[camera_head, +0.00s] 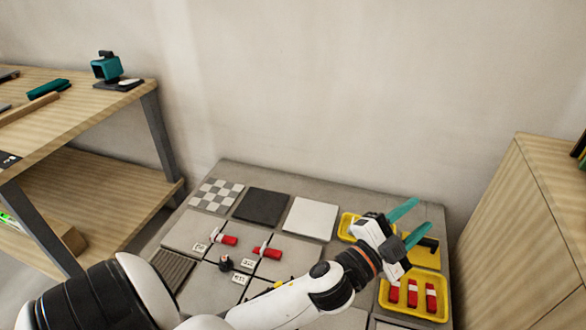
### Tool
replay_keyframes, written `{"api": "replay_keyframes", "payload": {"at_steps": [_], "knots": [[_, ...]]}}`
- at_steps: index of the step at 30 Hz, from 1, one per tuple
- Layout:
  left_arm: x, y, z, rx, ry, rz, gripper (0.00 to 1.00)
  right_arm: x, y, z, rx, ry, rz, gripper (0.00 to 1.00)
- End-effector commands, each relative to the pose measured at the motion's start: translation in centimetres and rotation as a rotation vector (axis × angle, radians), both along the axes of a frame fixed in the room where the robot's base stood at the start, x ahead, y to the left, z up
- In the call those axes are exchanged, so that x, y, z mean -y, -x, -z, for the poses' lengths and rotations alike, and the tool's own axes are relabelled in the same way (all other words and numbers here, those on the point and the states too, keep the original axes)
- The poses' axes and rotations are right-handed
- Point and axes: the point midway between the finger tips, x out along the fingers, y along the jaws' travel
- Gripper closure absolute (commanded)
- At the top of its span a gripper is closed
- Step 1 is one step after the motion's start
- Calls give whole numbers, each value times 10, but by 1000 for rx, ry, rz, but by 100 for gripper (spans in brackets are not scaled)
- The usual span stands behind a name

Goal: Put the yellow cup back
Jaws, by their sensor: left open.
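A small yellow thing (279,284) shows on the tiles just behind my forearm, mostly hidden by it; it may be the yellow cup, but too little shows to tell. My left gripper (422,214) is open, its two teal fingers apart and pointing right, with nothing visible between them. It is over the right side of the tiled floor, above a yellow mat (427,260) with a black item on it, well to the right of the small yellow thing. My right gripper is not in view.
A yellow tray (385,304) holds red wedges at the lower right; another yellow tray (345,222) is partly behind my gripper. Red wedges (267,252) and a small dark knob (225,264) are on grey tiles. A wooden bench (110,98) stands left, a wooden cabinet (535,190) right.

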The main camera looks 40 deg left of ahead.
Motion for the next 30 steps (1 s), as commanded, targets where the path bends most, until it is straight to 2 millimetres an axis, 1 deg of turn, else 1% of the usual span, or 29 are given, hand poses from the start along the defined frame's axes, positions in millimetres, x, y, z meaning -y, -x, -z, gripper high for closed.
{"api": "replay_keyframes", "payload": {"at_steps": [1,2,3,5,6,8,9,11,12,15,18,21,30], "knots": [[-19,8,25,-131,83,-82,58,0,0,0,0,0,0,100],[-30,13,40,-213,130,-131,58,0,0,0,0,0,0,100],[-43,23,63,-327,187,-194,58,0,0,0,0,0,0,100],[-58,44,97,-505,265,-278,58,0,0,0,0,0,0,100],[-66,62,120,-628,312,-327,58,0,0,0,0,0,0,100],[-72,93,151,-811,368,-389,58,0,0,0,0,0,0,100],[-74,115,169,-928,400,-422,58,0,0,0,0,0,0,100],[-74,148,190,-1087,435,-460,58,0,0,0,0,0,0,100],[-72,169,200,-1182,452,-475,58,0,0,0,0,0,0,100],[-67,210,216,-1365,478,-500,58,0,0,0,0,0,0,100],[-64,234,221,-1469,487,-509,58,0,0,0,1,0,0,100],[-62,243,223,-1508,489,-509,58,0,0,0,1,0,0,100],[-62,243,223,-1508,488,-510,58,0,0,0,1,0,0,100]]}}
